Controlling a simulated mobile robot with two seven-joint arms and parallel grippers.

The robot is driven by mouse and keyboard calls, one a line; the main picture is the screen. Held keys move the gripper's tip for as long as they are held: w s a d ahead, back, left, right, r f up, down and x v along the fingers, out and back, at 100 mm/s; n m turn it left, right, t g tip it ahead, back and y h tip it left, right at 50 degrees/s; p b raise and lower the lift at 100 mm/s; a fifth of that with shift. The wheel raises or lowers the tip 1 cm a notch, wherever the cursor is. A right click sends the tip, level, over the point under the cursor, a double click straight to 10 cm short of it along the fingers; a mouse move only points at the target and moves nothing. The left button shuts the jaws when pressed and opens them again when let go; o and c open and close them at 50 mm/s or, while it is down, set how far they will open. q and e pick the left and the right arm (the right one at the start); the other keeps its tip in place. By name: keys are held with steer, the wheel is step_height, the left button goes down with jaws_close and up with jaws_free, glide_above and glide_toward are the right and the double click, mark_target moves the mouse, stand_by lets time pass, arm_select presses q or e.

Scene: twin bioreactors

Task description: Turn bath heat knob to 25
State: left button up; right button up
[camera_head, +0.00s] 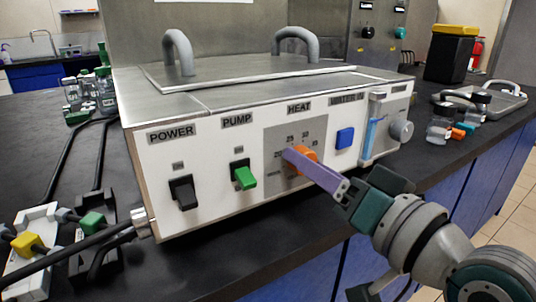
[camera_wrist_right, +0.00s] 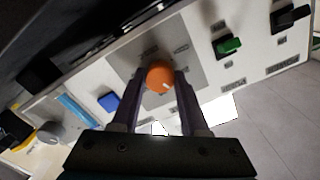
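The bath's white front panel (camera_head: 215,205) carries the orange heat knob (camera_head: 308,153) on a grey dial with printed numbers, 25 among them. My right gripper (camera_head: 293,156) reaches it from the lower right, and its purple fingers cover part of the knob and dial. In the right wrist view, the round orange knob (camera_wrist_right: 160,76) sits between the tips of my right gripper (camera_wrist_right: 161,82), with no clear gap on either side. The knob has a small pale mark, but which number it points to cannot be told. My left gripper is not in view.
Left of the dial are the black power switch (camera_head: 183,193) and green pump switch (camera_head: 243,176). A blue button (camera_head: 345,138) and grey round knob (camera_head: 401,130) are on the right. Cables and plugs lie at the left.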

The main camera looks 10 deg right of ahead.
steer(key=o, duration=0.5)
steer(key=shift+c, duration=0.2)
steer(key=p+v, duration=0.1)
steer(key=v, duration=0.9)
